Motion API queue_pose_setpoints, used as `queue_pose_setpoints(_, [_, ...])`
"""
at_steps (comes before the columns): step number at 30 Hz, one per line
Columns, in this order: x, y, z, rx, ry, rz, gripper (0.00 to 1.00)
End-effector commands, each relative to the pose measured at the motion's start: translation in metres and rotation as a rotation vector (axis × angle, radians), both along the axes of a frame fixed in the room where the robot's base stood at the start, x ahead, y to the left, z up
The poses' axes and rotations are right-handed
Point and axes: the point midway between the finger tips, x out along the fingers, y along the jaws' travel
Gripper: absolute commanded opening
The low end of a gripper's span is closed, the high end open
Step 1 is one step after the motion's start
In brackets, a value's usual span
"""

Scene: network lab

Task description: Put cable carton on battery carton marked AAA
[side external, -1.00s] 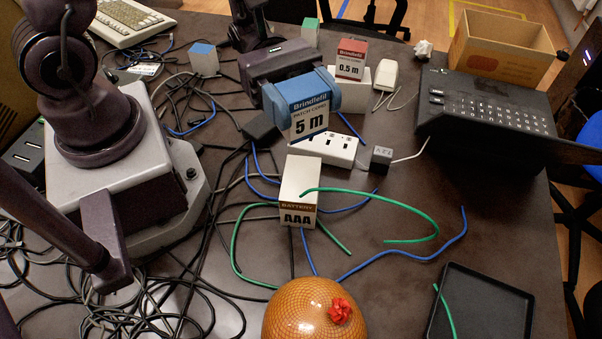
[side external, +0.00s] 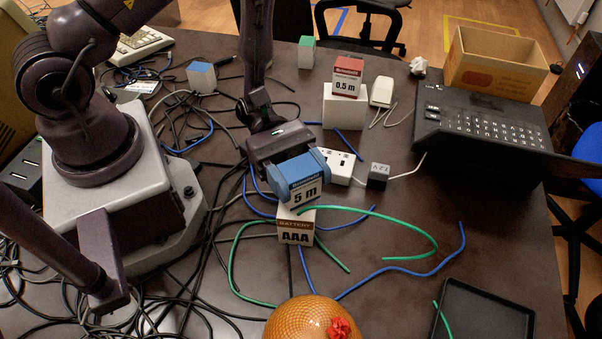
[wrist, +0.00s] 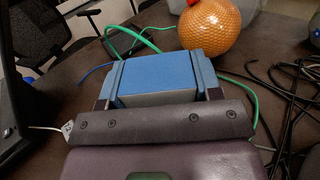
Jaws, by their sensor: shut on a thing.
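The blue cable carton marked 5 m (side external: 306,191) is between the fingers of my gripper (side external: 296,172), which is shut on it. In the wrist view the blue carton (wrist: 158,76) fills the space between the two fingers. The battery carton marked AAA (side external: 295,233) stands upright on the table. The 5 m carton is right at the top of the AAA carton and covers most of its top face in the side view. I cannot tell whether the two touch. The AAA carton is hidden in the wrist view.
A red 0.5 m carton (side external: 347,77) sits on a white box (side external: 344,107) behind. Green (side external: 420,235) and blue cables curl around the AAA carton. An orange ball (side external: 300,322) is in front.

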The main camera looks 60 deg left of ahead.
Motion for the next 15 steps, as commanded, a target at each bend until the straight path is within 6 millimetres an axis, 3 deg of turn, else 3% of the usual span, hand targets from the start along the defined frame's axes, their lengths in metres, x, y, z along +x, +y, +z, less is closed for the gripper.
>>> queue_pose_setpoints(9, [-0.0001,0.0,-0.0023,-0.001,0.001,0.0,0.32])
queue_pose_setpoints(10, [-0.0001,0.0001,-0.0029,0.0,0.001,0.0,0.61])
queue_pose_setpoints(13, [-0.0001,0.0001,-0.0024,0.0,0.0,0.0,0.84])
queue_pose_setpoints(15, [0.0,0.0001,-0.0024,0.0,0.0,0.0,0.84])
